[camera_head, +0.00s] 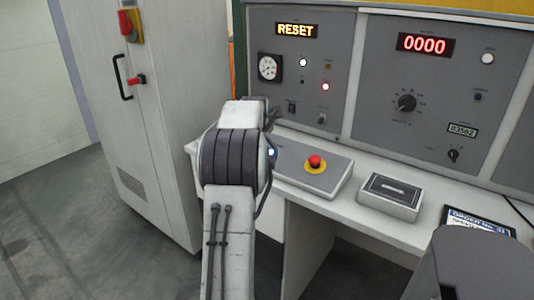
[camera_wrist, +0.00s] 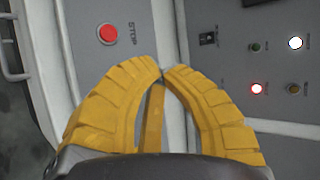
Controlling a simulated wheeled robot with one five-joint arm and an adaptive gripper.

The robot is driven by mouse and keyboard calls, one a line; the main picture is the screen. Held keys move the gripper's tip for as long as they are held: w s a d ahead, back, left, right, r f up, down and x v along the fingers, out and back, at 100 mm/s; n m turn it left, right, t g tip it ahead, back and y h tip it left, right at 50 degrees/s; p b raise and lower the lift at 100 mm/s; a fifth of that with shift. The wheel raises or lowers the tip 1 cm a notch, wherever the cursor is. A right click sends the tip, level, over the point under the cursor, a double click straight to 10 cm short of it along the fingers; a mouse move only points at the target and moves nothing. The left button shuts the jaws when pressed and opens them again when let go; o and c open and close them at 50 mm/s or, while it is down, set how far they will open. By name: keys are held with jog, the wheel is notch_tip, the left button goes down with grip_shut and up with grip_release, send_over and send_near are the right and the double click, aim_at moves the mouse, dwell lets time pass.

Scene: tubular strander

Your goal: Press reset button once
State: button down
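The display on the upright grey panel reads RESET (camera_head: 297,30). Below it are a lit white button (camera_head: 303,62), a lit red button (camera_head: 325,86) and a gauge (camera_head: 268,67). In the wrist view a white light (camera_wrist: 295,42) and a red light (camera_wrist: 256,88) glow at the right. No label readable here marks a reset button. My gripper (camera_wrist: 162,76) has yellow fingers with tips together, and nothing shows between them. It points at the panel area. In the head view my arm hides most of it. A small blue-white light (camera_head: 271,152) shows beside my arm.
A red mushroom button on a yellow ring (camera_head: 315,162) sits on the desk box. A red button (camera_wrist: 107,33) marked STOP is left of my fingertips in the wrist view. A grey box (camera_head: 390,195) and tablet (camera_head: 478,222) lie rightward. A tall cabinet (camera_head: 160,110) stands left.

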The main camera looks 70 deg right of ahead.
aim_at(270, 153)
jog(key=shift+d+f+b, duration=0.3)
jog(key=shift+f+b, duration=0.5)
jog(key=shift+f, duration=0.4)
jog(key=shift+d+f+b, duration=0.25)
jog(key=shift+f+b, duration=0.6)
jog(key=shift+f, duration=0.4)
jog(key=shift+d+f+b, duration=0.3)
jog(key=shift+f+b, duration=0.5)
jog(key=shift+f, duration=0.4)
jog(key=shift+s+d+f+b, duration=0.3)
jog(key=shift+f+b, duration=0.1)
jog(key=shift+f, duration=0.2)
jog(key=c, duration=1.9)
grip_release()
grip_shut()
jog(key=shift+f, duration=0.15)
jog(key=shift+d+f, duration=0.1)
jog(key=shift+f, duration=0.15)
